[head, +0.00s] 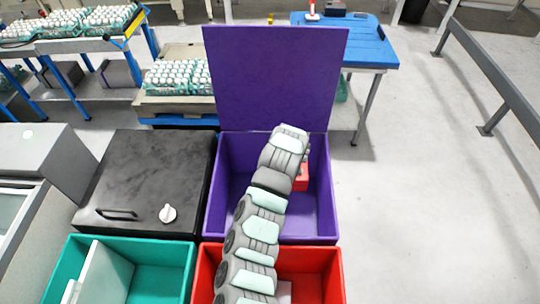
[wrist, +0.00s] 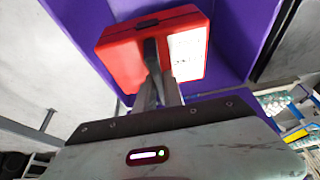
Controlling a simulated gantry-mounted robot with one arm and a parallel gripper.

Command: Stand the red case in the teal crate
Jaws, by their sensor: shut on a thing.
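The red case (wrist: 125,62) is a box with a dark clasp or handle along its top edge and a white label on one face. In the wrist view my gripper (wrist: 151,48) is shut on it. In the head view only a bit of the red case (head: 302,180) shows beside my arm, over the inside of the purple crate; I cannot tell whether it touches the floor. My arm hides the gripper there. The teal crate (head: 164,254) stands open at the front left, with a white panel (head: 103,275) inside its left part and bare room on its right.
The purple crate (head: 222,190) has its tall lid (head: 275,75) raised behind. A red crate (head: 325,262) stands in front of it, holding something pale partly hidden by my arm. A black box (head: 145,175) with a handle and white knob stands left, behind the teal crate.

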